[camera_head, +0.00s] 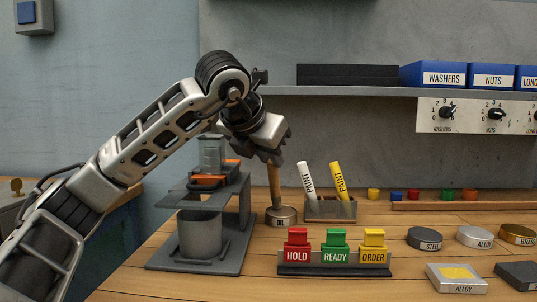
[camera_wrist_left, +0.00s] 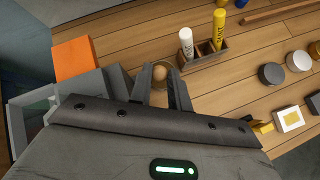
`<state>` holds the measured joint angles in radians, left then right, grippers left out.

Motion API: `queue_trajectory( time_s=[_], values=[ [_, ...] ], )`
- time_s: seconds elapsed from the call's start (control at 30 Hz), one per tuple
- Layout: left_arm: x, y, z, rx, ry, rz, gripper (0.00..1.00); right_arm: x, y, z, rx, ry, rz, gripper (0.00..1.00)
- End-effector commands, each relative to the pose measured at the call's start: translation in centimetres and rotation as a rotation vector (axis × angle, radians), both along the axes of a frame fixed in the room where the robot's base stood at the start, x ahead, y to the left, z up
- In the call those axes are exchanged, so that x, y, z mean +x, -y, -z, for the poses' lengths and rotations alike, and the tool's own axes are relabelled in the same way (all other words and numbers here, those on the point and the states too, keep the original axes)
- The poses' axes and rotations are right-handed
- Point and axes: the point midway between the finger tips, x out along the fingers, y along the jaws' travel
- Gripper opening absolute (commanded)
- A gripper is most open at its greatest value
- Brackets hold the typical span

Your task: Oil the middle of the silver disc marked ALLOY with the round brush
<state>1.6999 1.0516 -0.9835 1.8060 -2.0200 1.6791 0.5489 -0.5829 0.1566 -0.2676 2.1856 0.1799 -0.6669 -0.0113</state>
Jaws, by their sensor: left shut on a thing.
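My left gripper (camera_head: 274,158) is shut on the wooden handle of the round brush (camera_head: 274,188). The brush stands upright with its lower end in the round tin marked OIL (camera_head: 281,219), so its bristles are hidden. In the left wrist view the handle's round end (camera_wrist_left: 160,72) shows between the fingers (camera_wrist_left: 161,88). The silver disc marked ALLOY (camera_head: 475,237) lies flat on the bench at the right, well away from the brush; it also shows in the left wrist view (camera_wrist_left: 298,61). My right gripper is not in view.
A dark STEEL disc (camera_head: 425,238) and a brass-coloured disc (camera_head: 518,234) flank the silver one. A paint-marker holder (camera_head: 330,209) and HOLD, READY, ORDER blocks (camera_head: 335,256) stand between brush and discs. A grey stand (camera_head: 199,235) is left.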

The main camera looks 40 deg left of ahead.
Motion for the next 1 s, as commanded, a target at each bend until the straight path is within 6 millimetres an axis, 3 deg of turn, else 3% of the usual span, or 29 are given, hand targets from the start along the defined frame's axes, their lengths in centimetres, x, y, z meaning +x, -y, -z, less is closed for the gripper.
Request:
queue_trajectory(
  time_s=[1.0],
  values=[
    [0.0, -0.03, 0.77, 0.001, -0.003, -0.001, 0.0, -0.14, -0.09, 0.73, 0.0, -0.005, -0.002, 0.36]
  ],
)
